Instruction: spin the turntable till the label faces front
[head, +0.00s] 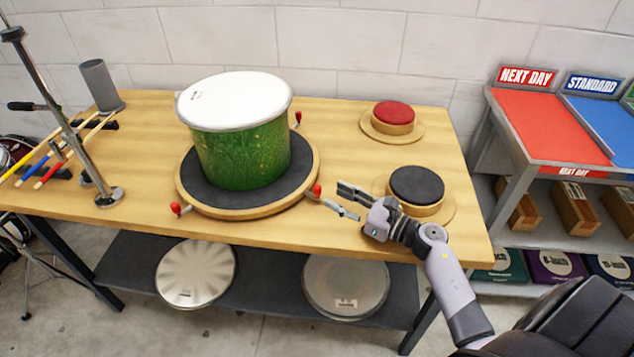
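A round turntable (250,212) with a dark top and wooden rim sits on the wooden bench (130,240). Red-tipped handles (317,190) stick out around its rim. A green drum (243,155) with a white head stands upright on it; no label shows on the side facing me, only a small mark on the head. My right gripper (341,201) is open and empty at the turntable's right front, with its fingers spread close to a red handle. I cannot tell whether they touch it. My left gripper is not in view.
A red-topped pad (393,115) and a black-topped pad (417,186) sit on the bench's right. A metal stand (70,120) and drumsticks are at the left. Shelves marked NEXT DAY (550,125) stand at the right. Two drumheads lie on the lower shelf.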

